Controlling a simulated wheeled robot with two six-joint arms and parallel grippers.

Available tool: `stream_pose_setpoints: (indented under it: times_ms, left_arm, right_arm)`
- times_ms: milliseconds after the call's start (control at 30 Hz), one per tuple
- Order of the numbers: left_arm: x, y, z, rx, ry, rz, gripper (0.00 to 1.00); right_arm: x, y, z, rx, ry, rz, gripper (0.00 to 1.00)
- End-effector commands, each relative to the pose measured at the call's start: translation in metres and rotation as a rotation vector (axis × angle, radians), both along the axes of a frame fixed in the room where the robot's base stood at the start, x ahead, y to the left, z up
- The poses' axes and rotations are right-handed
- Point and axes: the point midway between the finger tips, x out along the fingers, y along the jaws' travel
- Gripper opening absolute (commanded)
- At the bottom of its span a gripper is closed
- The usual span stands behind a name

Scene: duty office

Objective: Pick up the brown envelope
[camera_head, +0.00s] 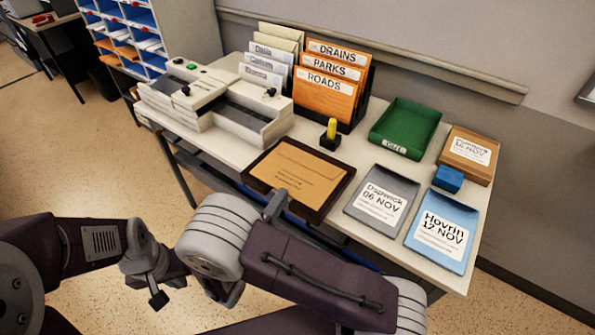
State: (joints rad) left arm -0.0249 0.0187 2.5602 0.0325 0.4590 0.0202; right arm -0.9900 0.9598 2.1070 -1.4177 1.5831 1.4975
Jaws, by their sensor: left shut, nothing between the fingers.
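The brown envelope (299,172) lies flat, with small printing on it, in a dark-rimmed tray (331,196) at the front edge of the table. My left gripper (158,299) is shut and empty, over the floor to the left of and below the tray, well apart from the envelope. My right arm crosses the lower middle of the view. A grey part that looks like my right gripper (275,205) shows at the tray's front edge. My arm link hides most of it, so I cannot tell its opening or whether it touches the tray.
The white table (338,228) also bears a grey-white machine (215,105), orange folders (325,92), a dark block with a yellow top (331,134), a green tray (406,128), grey, blue (441,236) and brown labelled trays, and a blue block (448,179).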

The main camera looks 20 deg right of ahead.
Motion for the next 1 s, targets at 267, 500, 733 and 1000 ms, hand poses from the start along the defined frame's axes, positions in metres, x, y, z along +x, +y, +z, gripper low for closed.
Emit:
stream_pose_setpoints:
  times_ms: [267,500,733,1000]
  left_arm:
    - [0.000,0.000,-0.002,0.000,0.000,0.000,0.00]
    - [0.000,0.000,-0.006,0.000,0.000,0.000,0.00]
    - [0.000,0.000,-0.006,0.000,0.000,0.000,0.00]
    - [0.000,0.000,-0.006,0.000,0.000,0.000,0.00]
  right_arm:
    - [0.018,-0.017,-0.001,0.001,0.001,-0.002,0.16]
    - [0.046,-0.044,-0.004,0.001,0.001,-0.006,0.16]
    - [0.056,-0.051,-0.004,0.000,0.001,-0.001,0.16]
    - [0.056,-0.051,-0.004,0.000,0.001,-0.001,0.00]
